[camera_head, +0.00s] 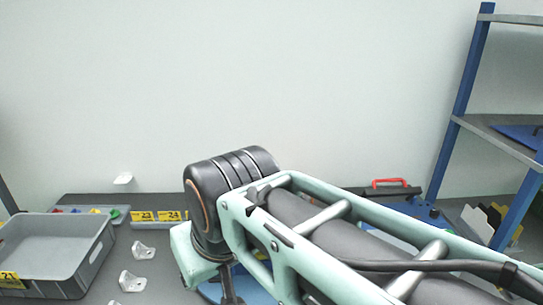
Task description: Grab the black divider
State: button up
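Several upright thin panels stand at the right, below the shelf: white ones (476,222), a black one (494,215) and a yellow one (517,233). The black panel looks like the black divider, and its lower part is hidden behind other panels and my arm. My gripper (229,290) points down at the bottom centre, far to the left of the panels. Only a dark part of it shows below the wrist, and its fingertips are cut off or hidden.
A grey bin (52,285) labelled 21 stands at the left. Light metal brackets (133,281) lie beside it on the grey table. Yellow labels 23 and 24 (158,216) mark containers behind. A red-handled dark case (391,188) lies at the back right. A blue-post shelf (463,100) rises at the right.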

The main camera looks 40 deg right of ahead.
aim_at(494, 218)
jog(key=z, duration=2.85)
jog(key=i+l+u, duration=0.1)
jog(key=u, duration=0.4)
jog(key=i+l+u, duration=0.2)
jog(key=l, duration=0.2)
jog(key=l+u, duration=0.2)
jog(key=l, duration=0.15)
jog(key=i+l+u, duration=0.1)
jog(key=l, duration=0.5)
jog(key=i+l, duration=0.15)
jog(key=l, duration=0.4)
jog(key=i+l+u, duration=0.15)
jog(key=l, duration=1.05)
jog(key=i+u, duration=0.05)
